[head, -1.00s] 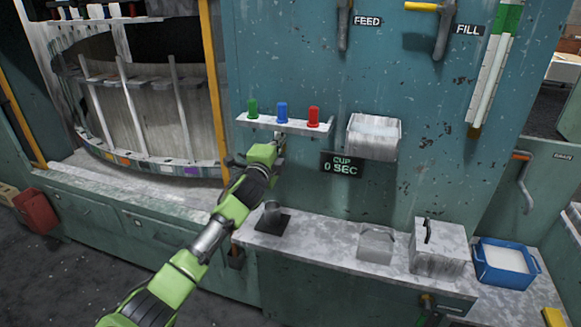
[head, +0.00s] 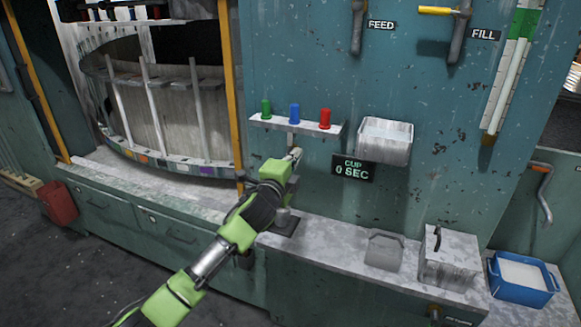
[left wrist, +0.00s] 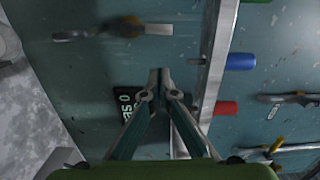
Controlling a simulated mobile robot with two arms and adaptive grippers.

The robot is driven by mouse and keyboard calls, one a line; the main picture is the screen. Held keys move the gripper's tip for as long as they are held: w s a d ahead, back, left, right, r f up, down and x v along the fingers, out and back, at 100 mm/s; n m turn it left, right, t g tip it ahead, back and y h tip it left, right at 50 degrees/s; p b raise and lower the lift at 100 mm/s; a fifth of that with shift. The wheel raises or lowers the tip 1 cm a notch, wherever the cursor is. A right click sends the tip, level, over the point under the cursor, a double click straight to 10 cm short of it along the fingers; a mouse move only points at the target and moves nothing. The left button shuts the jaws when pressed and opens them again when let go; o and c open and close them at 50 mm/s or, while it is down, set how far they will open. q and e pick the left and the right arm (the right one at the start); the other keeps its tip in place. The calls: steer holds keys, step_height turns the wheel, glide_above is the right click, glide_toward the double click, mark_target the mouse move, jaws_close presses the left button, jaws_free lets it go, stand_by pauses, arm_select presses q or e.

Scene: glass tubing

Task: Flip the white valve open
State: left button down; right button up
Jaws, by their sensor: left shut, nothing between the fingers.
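The white-handled valve (left wrist: 158,29) is at the top of the left wrist view, a metal lever on the teal panel with its white end toward the right. My left gripper (left wrist: 160,74) is shut and empty. Its tips appear below the white handle in that view, apart from it in the picture; how far they are from the panel is unclear. In the head view my left gripper (head: 294,154) is just under the small peg shelf, and I cannot clearly make out the white valve there; the gripper may cover it. My right gripper is not in view.
The shelf (head: 267,124) holds green, blue and red pegs, close above my gripper. A grey bin (head: 385,142) and the CUP 0 SEC display (head: 353,168) are to its right. FEED and FILL levers hang higher. A ledge (head: 340,236) with a grey box (head: 449,263) runs below.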

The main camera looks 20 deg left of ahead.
arm_select(q)
steer(key=s, duration=0.3)
steer(key=s+b, duration=0.1)
steer(key=shift+s+d, duration=0.25)
steer(key=shift+s, duration=0.1)
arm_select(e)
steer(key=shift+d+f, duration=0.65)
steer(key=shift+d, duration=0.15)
arm_select(q)
steer(key=shift+r, duration=0.1)
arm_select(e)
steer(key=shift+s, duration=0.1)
